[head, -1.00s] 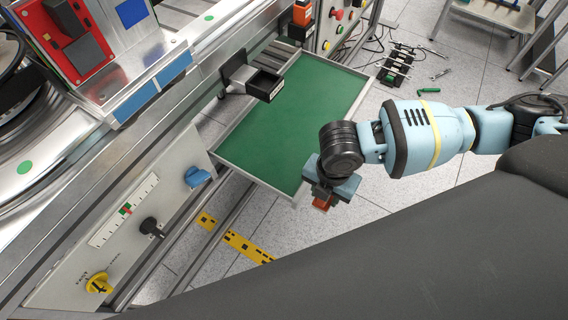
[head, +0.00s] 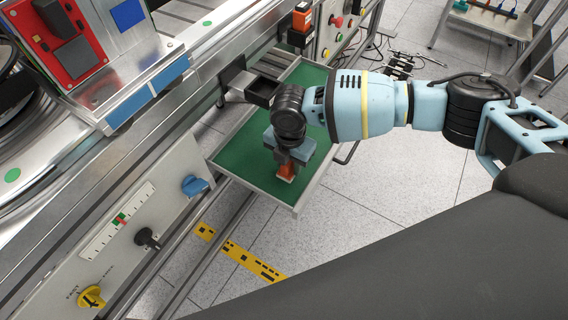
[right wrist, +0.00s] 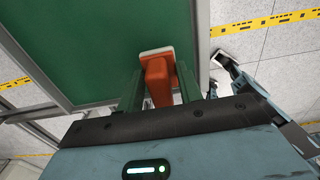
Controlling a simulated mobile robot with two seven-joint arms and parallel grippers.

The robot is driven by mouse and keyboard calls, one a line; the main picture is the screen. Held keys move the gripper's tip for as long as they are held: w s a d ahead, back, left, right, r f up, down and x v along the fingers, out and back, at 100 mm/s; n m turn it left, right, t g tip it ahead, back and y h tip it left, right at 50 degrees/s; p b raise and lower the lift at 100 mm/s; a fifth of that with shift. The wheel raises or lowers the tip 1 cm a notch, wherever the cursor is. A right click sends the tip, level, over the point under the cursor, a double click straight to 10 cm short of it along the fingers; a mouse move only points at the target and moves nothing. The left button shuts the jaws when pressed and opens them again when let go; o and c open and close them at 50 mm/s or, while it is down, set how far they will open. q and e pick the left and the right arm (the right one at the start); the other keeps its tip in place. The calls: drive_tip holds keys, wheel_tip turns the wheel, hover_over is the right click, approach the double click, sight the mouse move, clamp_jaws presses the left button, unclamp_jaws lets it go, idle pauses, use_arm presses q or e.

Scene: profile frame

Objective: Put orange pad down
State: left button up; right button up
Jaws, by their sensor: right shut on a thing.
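The orange pad (head: 287,170) is held in my right gripper (head: 286,165), over the near end of the green tray surface (head: 238,164). In the right wrist view the orange pad (right wrist: 160,82) sits between the two fingers of the right gripper (right wrist: 158,88), with a pale plate at its far end. The green surface (right wrist: 100,40) lies behind it there. I cannot tell whether the pad touches the green surface. My left gripper is not in the head view.
A black open box (head: 263,90) is mounted at the tray's far left edge. The machine panel with a blue knob (head: 194,186) and a yellow knob (head: 91,297) stands left of the tray. Yellow tape (head: 240,255) marks the floor. Much of the green surface is bare.

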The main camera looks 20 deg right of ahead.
drive_tip(key=shift+w, duration=0.3)
drive_tip(key=shift+w+a+f+b, duration=0.15)
drive_tip(key=shift+w+f, duration=0.15)
drive_tip(key=shift+f, duration=0.3)
drive_tip(key=shift+w+a+f+b, duration=0.15)
drive_tip(key=shift+w+f, duration=0.15)
drive_tip(key=shift+f, duration=0.75)
drive_tip(key=o, duration=1)
drive_tip(key=shift+d, duration=0.1)
drive_tip(key=shift+f, duration=0.15)
drive_tip(key=shift+r+p, duration=0.95)
drive_tip(key=shift+r, duration=6.8)
